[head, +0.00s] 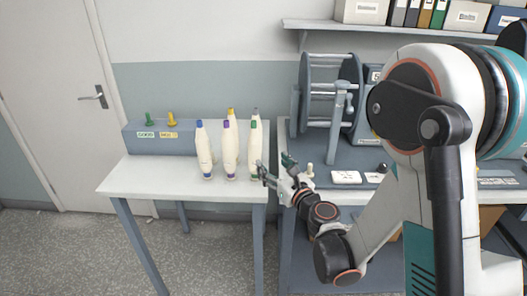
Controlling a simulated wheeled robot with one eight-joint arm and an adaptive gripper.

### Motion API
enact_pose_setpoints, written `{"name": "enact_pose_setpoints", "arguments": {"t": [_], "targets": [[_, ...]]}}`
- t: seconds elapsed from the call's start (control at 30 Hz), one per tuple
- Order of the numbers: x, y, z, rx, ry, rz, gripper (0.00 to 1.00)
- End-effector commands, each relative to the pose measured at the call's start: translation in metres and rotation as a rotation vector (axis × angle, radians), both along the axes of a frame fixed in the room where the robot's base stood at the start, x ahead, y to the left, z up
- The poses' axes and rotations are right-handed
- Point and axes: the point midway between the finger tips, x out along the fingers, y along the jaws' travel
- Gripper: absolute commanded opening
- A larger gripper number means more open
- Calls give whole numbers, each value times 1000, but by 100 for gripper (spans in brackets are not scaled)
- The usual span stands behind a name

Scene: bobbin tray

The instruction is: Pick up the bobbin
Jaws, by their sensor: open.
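Several cream bobbins stand upright in a close group on the white table in the head view. The front row has a blue-tipped bobbin (203,152), a purple-tipped bobbin (229,152) and a green-tipped bobbin (253,150). Behind them show a yellow-tipped bobbin (231,114) and a grey-tipped bobbin (256,114), both mostly hidden. My gripper (273,165) is open and empty, just right of the green-tipped bobbin, near the table's right edge. Its fingers point left and up. I cannot tell whether a finger touches that bobbin.
The white table (140,176) is clear at its front left. A blue-grey box (160,138) with green and yellow pegs stands at its back left. A winding machine (325,95) stands on the bench to the right, below a shelf (310,24) with boxes and binders.

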Motion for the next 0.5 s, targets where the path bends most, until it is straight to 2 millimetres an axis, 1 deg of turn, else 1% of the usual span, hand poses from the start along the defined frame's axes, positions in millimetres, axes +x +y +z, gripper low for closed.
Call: {"name": "enact_pose_setpoints", "arguments": {"t": [0.17,0.3,0.4,0.5], "targets": [[10,4,-1,37,11,-6,63],[28,13,1,35,10,-5,63],[45,22,-4,34,10,-4,63],[61,29,-4,33,10,-6,63]]}}
